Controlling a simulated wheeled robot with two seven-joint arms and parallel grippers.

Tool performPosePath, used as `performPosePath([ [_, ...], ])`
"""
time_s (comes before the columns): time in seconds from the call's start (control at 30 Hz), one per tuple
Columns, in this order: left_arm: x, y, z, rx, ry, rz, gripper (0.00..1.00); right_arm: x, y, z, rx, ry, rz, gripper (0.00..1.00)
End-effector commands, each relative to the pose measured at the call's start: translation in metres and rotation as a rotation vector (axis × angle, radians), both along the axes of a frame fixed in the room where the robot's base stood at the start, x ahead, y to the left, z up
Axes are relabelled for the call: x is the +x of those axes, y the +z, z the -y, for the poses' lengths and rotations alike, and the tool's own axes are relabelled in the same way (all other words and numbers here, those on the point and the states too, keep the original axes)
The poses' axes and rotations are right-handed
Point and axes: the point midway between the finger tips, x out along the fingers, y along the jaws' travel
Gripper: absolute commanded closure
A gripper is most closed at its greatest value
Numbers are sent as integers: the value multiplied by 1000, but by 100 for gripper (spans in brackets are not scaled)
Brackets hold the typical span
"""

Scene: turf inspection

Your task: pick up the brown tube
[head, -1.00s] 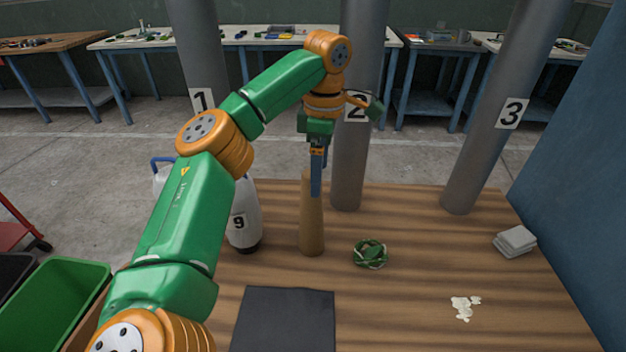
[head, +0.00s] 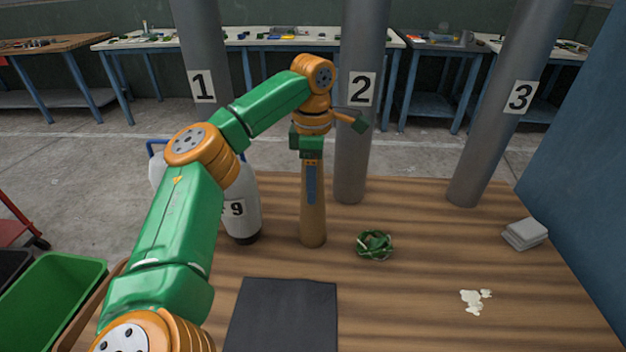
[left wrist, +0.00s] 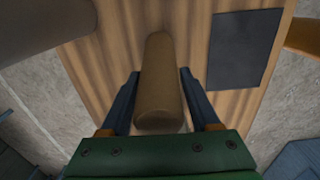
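The brown tube (head: 313,228) stands upright on the wooden table, beside the white bottle marked 9. It also shows in the left wrist view (left wrist: 160,85), its near end close to my green palm. My left gripper (head: 312,198) points down over the tube's upper part. In the left wrist view its two blue fingers (left wrist: 160,76) lie one on each side of the tube, with narrow gaps, so it looks open around it. In the head view the near finger covers part of the tube. My right gripper is not in view.
The white bottle (head: 242,222) stands left of the tube. A green bundle (head: 375,245) lies to its right. A dark mat (head: 282,315) lies in front. Grey posts (head: 352,170) rise behind. A green bin (head: 50,300) is at left; grey pads (head: 525,234) lie at right.

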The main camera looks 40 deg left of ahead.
Motion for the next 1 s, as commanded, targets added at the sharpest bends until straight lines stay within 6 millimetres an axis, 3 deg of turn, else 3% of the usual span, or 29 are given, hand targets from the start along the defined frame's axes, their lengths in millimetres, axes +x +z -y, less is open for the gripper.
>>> performPosePath([
  [0.03, 0, 0, 0, 0, 0, 0, 54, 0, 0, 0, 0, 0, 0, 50],
  [0.2, 0, 0, 0, 0, 0, 0, 100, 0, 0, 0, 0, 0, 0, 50],
  [0.5, 0, 0, 0, 1, -1, 1, 100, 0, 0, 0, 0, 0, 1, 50],
  [0.67, 1, 11, 1, -1, -1, 2, 100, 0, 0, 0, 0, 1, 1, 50],
  [0.8, -1, 38, 2, 0, -2, 5, 100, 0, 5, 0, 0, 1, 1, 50],
  [1.0, -32, 89, 23, 4, -5, 5, 100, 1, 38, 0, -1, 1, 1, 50],
])
